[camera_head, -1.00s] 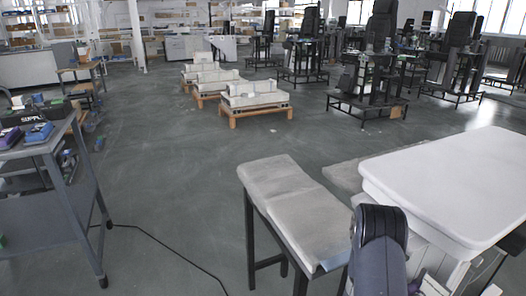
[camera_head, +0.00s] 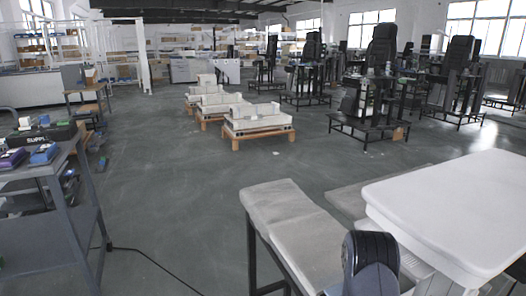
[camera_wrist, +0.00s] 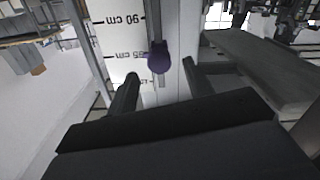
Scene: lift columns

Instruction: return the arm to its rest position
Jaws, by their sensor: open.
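My gripper (camera_wrist: 160,82) shows in the wrist view, its two dark fingers apart with nothing held between them. Beyond the fingers stands a pale upright column (camera_wrist: 108,35) with a centimetre scale marked 90 and 85. A purple rounded knob (camera_wrist: 158,57) sits on the column, seen between and above the fingertips. Whether the fingers touch the column cannot be told. In the head view a dark rounded link of my arm (camera_head: 371,262) rises at the bottom, right of centre; my gripper is not seen there.
A grey padded bench (camera_head: 285,215) and a white-topped table (camera_head: 455,200) stand close at the right. A grey cart (camera_head: 50,240) with boxes stands at the left. A black cable (camera_head: 160,262) lies on the floor. The middle floor is open, with pale blocks on wooden pallets (camera_head: 235,141) farther off.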

